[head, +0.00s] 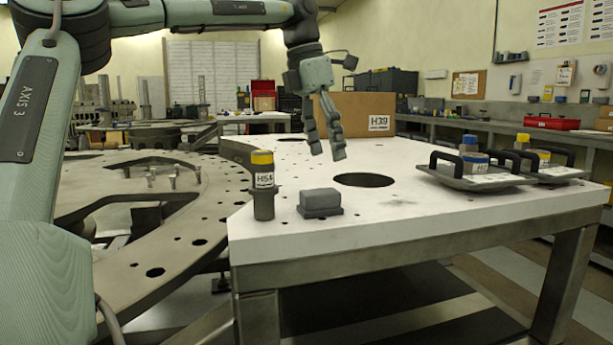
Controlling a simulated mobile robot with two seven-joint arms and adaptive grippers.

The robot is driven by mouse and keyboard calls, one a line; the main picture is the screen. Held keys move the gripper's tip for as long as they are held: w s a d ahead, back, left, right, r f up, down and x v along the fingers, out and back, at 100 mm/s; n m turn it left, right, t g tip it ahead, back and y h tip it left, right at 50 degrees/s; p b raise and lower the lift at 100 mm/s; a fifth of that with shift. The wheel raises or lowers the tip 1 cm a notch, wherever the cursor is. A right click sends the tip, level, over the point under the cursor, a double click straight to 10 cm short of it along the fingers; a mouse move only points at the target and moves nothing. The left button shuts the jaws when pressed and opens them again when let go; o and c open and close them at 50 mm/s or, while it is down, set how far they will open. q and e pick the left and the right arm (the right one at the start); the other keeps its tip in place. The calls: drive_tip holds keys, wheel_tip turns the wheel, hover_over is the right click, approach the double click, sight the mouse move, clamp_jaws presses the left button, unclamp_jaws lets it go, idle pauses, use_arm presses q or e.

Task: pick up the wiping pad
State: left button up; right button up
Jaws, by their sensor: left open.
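The wiping pad looks to be the dark grey block (320,203) with a wider base, lying flat near the front left of the white table top (375,222). My left gripper (326,152) hangs fingers-down above the table, higher than the grey block and seemingly farther back. Its fingers are apart and nothing is between them. It does not touch the block. My right gripper is not in the head view.
A yellow-capped cylinder labelled H54 (263,185) stands close left of the block. A round hole (363,180) opens behind it. Two handled trays with bottles (475,175) (555,170) sit at the right. A cardboard box (355,113) stands at the back.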

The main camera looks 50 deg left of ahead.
sight(320, 191)
use_arm(q)
drive_tip(key=shift+s+a+f+m+g+y, duration=0.15)
drive_tip(key=shift+s+f+g+y, duration=0.1)
drive_tip(key=shift+f+g, duration=0.15)
drive_tip(key=shift+s+d+f+m+g+y, duration=0.1)
drive_tip(key=shift+s+f+g+y, duration=0.05)
drive_tip(key=shift+f+g+y, duration=0.2)
drive_tip(key=shift+s+a+f+m+g+y, duration=0.1)
drive_tip(key=shift+s+f+m+g+y, duration=0.1)
drive_tip(key=shift+f+g, duration=0.2)
wheel_tip(320, 191, down, 8)
drive_tip(key=shift+r, duration=0.15)
drive_tip(key=c, duration=1.3)
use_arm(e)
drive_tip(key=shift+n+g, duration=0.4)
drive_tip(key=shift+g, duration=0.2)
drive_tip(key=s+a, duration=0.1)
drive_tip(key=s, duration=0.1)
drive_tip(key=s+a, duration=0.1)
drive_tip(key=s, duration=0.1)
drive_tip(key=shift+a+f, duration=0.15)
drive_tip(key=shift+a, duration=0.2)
use_arm(q)
drive_tip(key=shift+r, duration=0.15)
